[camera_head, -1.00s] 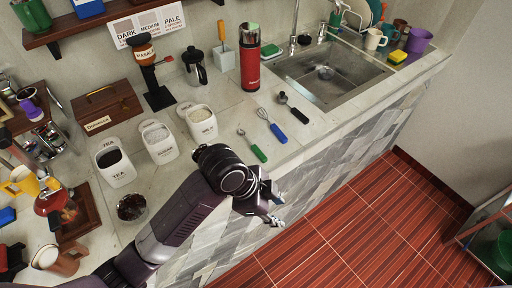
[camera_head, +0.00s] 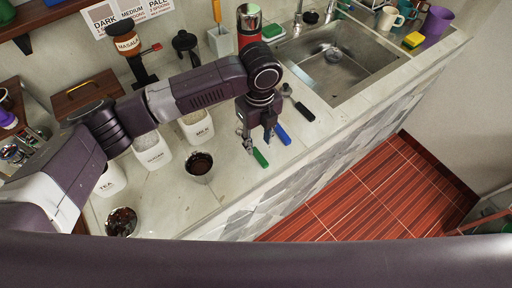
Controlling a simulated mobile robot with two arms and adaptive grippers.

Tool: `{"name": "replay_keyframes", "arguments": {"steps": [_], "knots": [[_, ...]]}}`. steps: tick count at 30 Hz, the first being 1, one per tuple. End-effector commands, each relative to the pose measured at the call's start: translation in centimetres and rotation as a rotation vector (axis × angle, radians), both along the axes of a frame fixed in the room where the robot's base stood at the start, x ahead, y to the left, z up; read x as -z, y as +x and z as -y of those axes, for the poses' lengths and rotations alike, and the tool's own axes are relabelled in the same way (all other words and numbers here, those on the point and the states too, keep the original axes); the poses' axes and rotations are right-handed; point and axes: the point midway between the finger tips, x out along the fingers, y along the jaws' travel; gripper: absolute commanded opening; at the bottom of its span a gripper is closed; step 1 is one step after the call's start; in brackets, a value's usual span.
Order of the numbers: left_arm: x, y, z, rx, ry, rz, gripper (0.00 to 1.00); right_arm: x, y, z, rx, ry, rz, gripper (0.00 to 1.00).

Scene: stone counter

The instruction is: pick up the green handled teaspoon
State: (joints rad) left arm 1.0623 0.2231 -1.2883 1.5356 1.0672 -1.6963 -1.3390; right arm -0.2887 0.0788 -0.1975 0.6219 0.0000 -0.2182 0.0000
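The green handled teaspoon shows mainly as its green handle (camera_head: 261,157) lying on the stone counter, near the front edge. Its metal end is hidden behind my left gripper. My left gripper (camera_head: 257,145) points down over the spoon, with its two fingers apart, one on each side of the spoon as seen from here. I cannot tell whether the fingertips touch the counter. My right gripper is not in view.
A blue handled utensil (camera_head: 283,134) and a black handled one (camera_head: 306,112) lie just right. A cup with dark contents (camera_head: 198,178) stands left of the gripper, beside white canisters (camera_head: 155,156). The sink (camera_head: 345,60) is at the back right.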

Motion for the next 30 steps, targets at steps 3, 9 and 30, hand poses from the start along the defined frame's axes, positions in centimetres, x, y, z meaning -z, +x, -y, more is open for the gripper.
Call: {"name": "replay_keyframes", "arguments": {"steps": [3,9,30], "knots": [[1.2,-0.4,-0.1,-0.001,0.002,-0.003,0.35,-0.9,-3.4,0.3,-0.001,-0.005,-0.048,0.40],[4.2,-0.8,0.0,-0.002,0.000,-0.001,0.35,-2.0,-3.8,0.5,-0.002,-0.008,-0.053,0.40],[5.2,-0.8,0.0,-0.001,-0.001,0.002,0.00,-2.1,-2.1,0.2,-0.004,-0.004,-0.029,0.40]]}}
